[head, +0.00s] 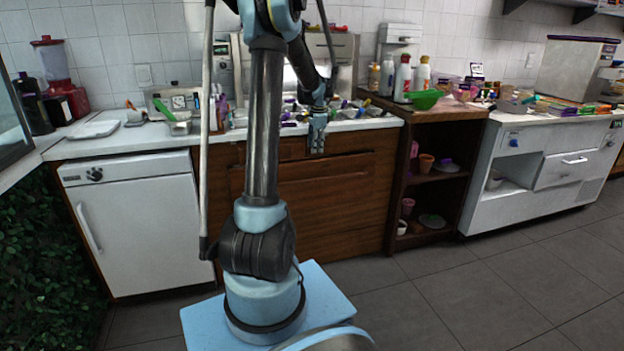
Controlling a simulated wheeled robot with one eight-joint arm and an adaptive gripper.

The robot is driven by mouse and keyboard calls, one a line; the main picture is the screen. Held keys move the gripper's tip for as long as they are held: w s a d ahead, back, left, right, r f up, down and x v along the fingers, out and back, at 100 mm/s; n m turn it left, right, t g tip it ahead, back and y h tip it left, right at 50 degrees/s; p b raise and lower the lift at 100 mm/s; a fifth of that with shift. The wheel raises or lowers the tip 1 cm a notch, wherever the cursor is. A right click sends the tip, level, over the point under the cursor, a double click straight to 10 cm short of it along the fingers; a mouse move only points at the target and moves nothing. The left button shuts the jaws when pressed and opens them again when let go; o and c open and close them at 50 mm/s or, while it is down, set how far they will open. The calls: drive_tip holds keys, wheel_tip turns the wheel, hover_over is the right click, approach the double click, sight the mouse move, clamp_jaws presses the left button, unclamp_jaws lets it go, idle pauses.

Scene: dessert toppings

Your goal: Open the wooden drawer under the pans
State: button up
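The wooden front (345,205) under the counter is brown and looks shut. A narrower wooden band (365,141) runs above it, just below the worktop; I cannot tell from here which panel is the drawer. The pans (345,112) with coloured handles or scoops sit on the worktop above. My gripper (317,150) points down in front of the upper wooden front, near the worktop edge. It is small in view, and I cannot tell whether its fingers are open or touching the wood. My arm hides the left part of the wooden front.
A white fridge (135,225) stands to the left. A dark open shelf (432,180) with cups stands to the right, beside a white cabinet (545,175). Bottles and a green bowl (425,99) top the shelf. The grey floor (440,290) at right is clear.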

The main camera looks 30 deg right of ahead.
approach(313, 176)
drive_tip(key=f, duration=0.2)
drive_tip(key=s+a+f, duration=0.1)
drive_tip(key=f, duration=0.2)
drive_tip(key=a+f, duration=0.1)
drive_tip(key=f, duration=0.1)
drive_tip(key=shift+s+f, duration=0.35)
drive_tip(key=shift+s, duration=0.05)
clamp_jaws()
